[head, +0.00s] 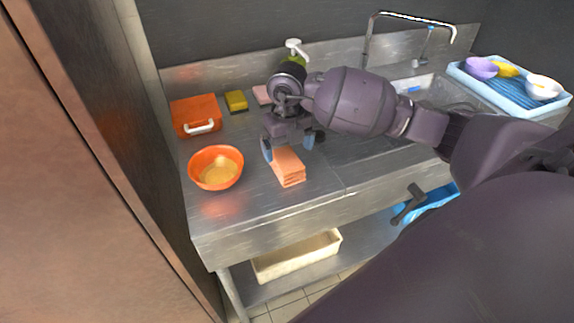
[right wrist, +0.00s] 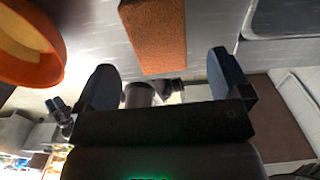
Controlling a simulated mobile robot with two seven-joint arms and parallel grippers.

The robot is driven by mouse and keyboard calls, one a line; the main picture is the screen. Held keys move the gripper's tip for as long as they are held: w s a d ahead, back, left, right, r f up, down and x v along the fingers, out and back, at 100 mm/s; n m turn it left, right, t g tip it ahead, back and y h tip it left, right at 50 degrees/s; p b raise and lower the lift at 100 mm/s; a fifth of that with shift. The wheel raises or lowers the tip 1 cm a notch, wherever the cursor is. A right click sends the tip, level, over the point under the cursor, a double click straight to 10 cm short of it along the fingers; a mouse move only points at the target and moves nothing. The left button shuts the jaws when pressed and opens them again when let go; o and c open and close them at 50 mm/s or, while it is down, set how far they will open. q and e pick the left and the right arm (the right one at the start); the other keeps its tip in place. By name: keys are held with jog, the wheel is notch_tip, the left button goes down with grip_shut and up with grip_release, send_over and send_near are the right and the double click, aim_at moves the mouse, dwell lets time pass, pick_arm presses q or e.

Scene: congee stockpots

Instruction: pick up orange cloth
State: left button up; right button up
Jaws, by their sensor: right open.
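The orange cloth (head: 289,172) is a folded, layered stack lying on the steel counter near its front edge. My right gripper (head: 288,147) is over the cloth's far end, which it partly hides in the head view. In the right wrist view the cloth (right wrist: 155,35) shows ahead of the open right gripper (right wrist: 167,68), lined up with the gap between the two fingers. The fingers look apart from the cloth, and nothing is between them. My left gripper is not in view.
An orange bowl (head: 207,178) stands left of the cloth. An orange box with a white handle (head: 190,110), a yellow sponge (head: 236,100) and a green pump bottle (head: 294,56) are behind. A blue tray (head: 476,82) with bowls is far right. The counter's front left is clear.

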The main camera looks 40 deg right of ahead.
aim_at(287, 159)
jog(key=shift+w+f, duration=0.15)
jog(key=shift+f, duration=2.7)
jog(key=shift+c, duration=0.2)
jog(key=c, duration=1)
jog(key=shift+r, duration=0.1)
notch_tip(287, 159, up, 20)
jog(key=shift+p, duration=0.3)
